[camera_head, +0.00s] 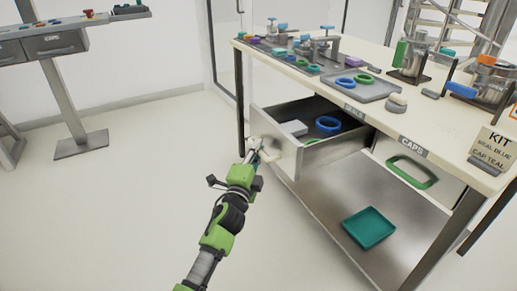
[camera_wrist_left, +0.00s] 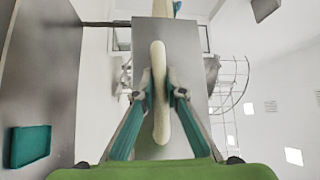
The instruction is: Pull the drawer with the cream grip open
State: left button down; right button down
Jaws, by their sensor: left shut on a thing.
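The drawer (camera_head: 320,153) with the cream grip stands pulled out from the left side of the workbench front. Inside lie a blue ring (camera_head: 327,124), a pale block (camera_head: 294,128) and part of a green item. My left gripper (camera_head: 258,150) is at the drawer's front. In the left wrist view its two teal fingers (camera_wrist_left: 160,93) are shut around the cream grip (camera_wrist_left: 160,60), one on each side. The grey drawer front (camera_wrist_left: 193,60) shows behind the grip. The head view hides most of the grip behind the gripper. My right gripper is not in view.
A drawer with a green grip (camera_head: 411,173) is to the right, under the CAPS label (camera_head: 413,146). A teal tray (camera_head: 368,228) lies on the lower shelf. The benchtop holds trays, rings and clamps. Floor left of my arm is clear.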

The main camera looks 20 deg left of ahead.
pick_arm(q)
jog(key=c, duration=2)
grip_release()
jog(key=shift+c, duration=0.2)
jog(key=shift+s, duration=0.1)
jog(key=s+d+f, duration=0.1)
jog(key=s, duration=1)
jog(key=shift+s+d+f, duration=0.3)
jog(key=shift+d+f, duration=0.05)
